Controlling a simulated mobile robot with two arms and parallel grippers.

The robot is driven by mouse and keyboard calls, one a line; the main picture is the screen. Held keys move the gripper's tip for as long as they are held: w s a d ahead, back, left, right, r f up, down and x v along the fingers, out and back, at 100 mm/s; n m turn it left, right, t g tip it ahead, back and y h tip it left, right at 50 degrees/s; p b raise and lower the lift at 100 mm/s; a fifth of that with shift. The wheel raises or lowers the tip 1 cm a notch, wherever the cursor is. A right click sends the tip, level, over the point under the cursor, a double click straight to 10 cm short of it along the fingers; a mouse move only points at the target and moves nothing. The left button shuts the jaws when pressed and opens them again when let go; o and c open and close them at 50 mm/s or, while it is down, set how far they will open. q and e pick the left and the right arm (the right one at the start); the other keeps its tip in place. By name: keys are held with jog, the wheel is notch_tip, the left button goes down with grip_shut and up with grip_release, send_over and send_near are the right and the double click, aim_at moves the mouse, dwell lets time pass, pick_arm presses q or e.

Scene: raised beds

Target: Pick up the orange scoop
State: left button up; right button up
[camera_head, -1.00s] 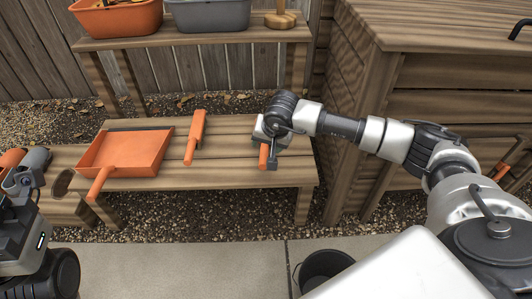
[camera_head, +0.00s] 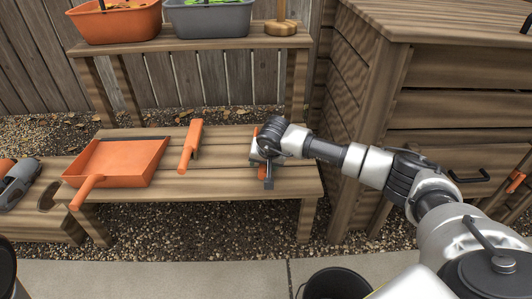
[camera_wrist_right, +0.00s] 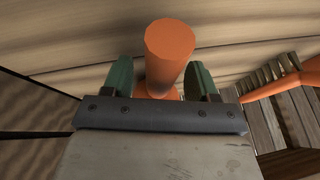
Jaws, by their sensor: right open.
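The orange scoop shows only in part at the right end of the low wooden bench. Small orange pieces of it (camera_head: 262,173) show beside my right gripper (camera_head: 265,178), which hides the rest. In the right wrist view its round orange handle (camera_wrist_right: 169,55) stands end-on between the two green-padded fingers of my right gripper (camera_wrist_right: 162,80). The fingers are open, one on each side of the handle, with a gap visible on the left. My left gripper is not in view.
An orange dustpan (camera_head: 125,160) and an orange hand brush (camera_head: 191,146) lie on the bench (camera_head: 225,180) to the left. Orange and grey planters (camera_head: 115,20) stand on the shelf behind. A wooden cabinet (camera_head: 350,120) rises at the right. A black bucket (camera_head: 335,283) stands in front.

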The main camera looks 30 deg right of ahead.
jog(key=shift+w+f, duration=0.15)
grip_shut()
dwell(0.4)
